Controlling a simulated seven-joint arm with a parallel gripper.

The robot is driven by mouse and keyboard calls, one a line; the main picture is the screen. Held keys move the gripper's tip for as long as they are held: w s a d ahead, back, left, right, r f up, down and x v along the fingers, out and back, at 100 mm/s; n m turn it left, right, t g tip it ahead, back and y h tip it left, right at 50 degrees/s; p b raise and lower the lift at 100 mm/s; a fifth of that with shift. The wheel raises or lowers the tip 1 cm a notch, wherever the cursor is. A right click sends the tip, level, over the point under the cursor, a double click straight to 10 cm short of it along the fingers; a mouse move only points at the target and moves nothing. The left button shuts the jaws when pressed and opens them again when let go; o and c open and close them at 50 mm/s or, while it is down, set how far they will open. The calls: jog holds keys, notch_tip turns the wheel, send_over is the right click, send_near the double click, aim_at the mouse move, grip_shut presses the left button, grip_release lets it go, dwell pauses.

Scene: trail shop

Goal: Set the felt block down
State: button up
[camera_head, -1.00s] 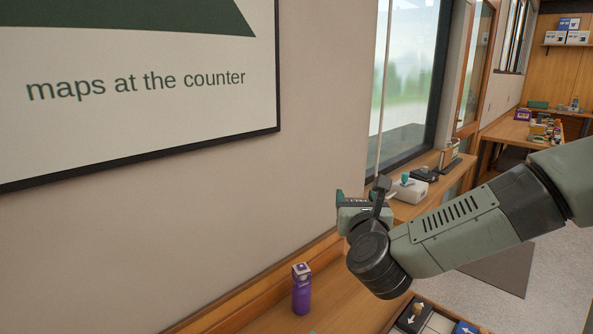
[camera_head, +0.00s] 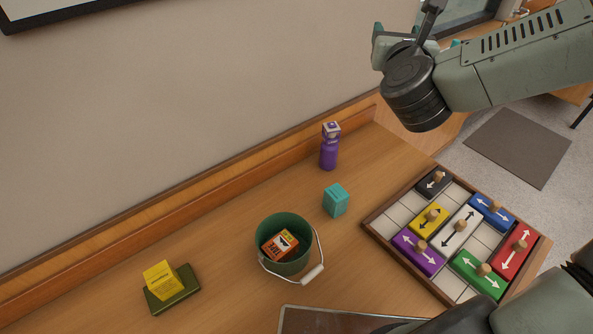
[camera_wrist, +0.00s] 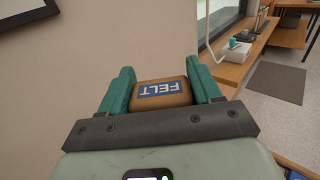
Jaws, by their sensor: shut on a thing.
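The felt block (camera_wrist: 162,92) is brown with a blue label reading FELT. In the wrist view it sits between the two teal fingers of my gripper (camera_wrist: 164,88), which is shut on it. In the head view my gripper (camera_head: 392,40) is at the upper right, raised above the counter near the wall. The block is hidden there behind my wrist.
Bare counter lies left of the bucket.

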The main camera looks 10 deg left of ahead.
jog(key=w+a+f+m+h, duration=0.3)
jog(key=w+a+f+h, duration=0.15)
jog(key=f, duration=0.45)
jog(key=s+a+r+m+g+h, duration=0.55)
jog(key=a+r+h, duration=0.25)
jog(key=a+r, duration=0.4)
jog(key=f, duration=4.1)
jog(key=shift+s+a+f, duration=0.25)
jog(key=shift+a+f, duration=0.05)
jog(key=shift+a, duration=0.05)
jog(key=shift+f, duration=0.1)
jog(key=o, duration=1.1)
